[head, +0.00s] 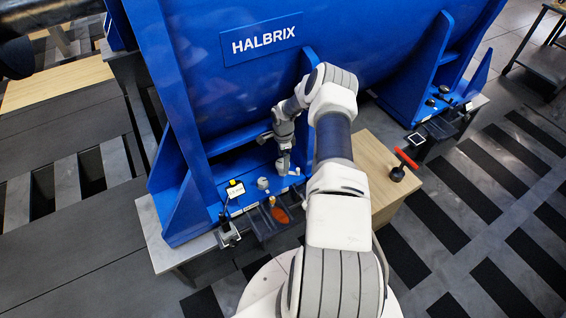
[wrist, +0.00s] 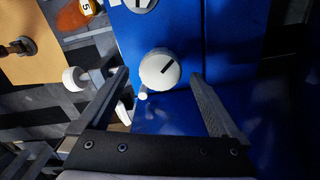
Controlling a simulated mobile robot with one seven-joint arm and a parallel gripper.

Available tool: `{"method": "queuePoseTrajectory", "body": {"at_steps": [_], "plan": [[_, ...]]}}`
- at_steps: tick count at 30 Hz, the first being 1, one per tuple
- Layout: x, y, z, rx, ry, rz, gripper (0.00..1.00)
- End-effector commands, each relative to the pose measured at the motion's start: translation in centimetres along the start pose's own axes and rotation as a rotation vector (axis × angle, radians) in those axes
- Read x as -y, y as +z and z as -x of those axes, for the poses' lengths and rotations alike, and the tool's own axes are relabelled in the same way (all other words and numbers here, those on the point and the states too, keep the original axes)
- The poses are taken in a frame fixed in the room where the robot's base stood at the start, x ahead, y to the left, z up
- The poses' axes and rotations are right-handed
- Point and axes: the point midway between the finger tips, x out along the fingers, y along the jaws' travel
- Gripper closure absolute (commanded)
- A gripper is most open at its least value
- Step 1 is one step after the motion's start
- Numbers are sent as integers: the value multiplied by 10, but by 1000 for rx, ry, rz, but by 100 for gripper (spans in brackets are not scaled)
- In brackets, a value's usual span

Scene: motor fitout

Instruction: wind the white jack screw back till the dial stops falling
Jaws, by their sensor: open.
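A smaller white knob (wrist: 75,78) on a shaft is left of the left finger; I cannot tell for sure which is the jack screw. A white dial-like face (wrist: 140,4) is cut off at the top edge, its reading not visible. In the head view my gripper (head: 284,168) points down over the blue foot, beside a grey-white knob (head: 262,183).
The blue motor (head: 290,70) labelled HALBRIX rises behind the foot. A wooden box (head: 372,165) carries a red-handled tool (head: 404,161) on the right. Striped floor lies beyond.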

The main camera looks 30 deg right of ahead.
Motion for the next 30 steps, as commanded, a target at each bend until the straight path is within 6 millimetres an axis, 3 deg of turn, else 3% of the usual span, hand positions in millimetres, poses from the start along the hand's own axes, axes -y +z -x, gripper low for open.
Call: {"method": "queuePoseTrajectory", "body": {"at_steps": [3, 12, 26, 27, 30], "plan": [[0, 0, -10, 0, 0, 1, 1], [0, 0, -11, -1, 0, 1, 1], [0, 0, -11, -1, 0, 1, 82], [0, 0, -11, -1, 0, 1, 87], [0, 0, -12, -1, 0, 4, 87]]}}
